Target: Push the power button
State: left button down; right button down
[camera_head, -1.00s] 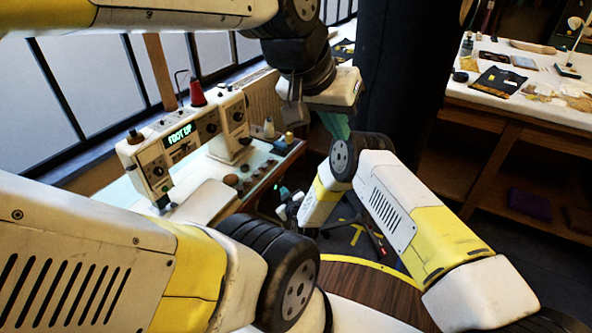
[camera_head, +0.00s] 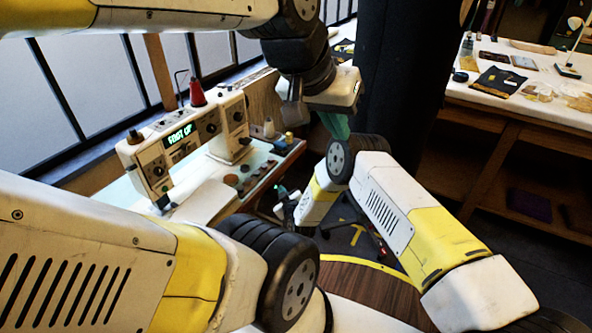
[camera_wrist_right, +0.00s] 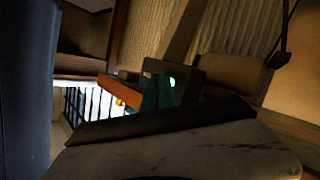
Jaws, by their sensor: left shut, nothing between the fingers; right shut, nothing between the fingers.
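The white sewing machine (camera_head: 190,140) stands on the table at the left in the head view, with a lit green display (camera_head: 179,134). My left gripper (camera_head: 336,124) is shut and empty, hanging higher and further right.
A red thread cone (camera_head: 197,95) stands on the machine. Spools and small round items (camera_head: 240,180) lie on the sewing table. A dark column (camera_head: 395,80) rises behind my arms. Another table (camera_head: 480,100) with tools and cloth stands at the back right.

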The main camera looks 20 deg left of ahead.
jog(key=shift+a, duration=0.4)
jog(key=shift+d, duration=0.95)
jog(key=d, duration=0.6)
jog(key=shift+s, duration=0.3)
dwell(0.3)
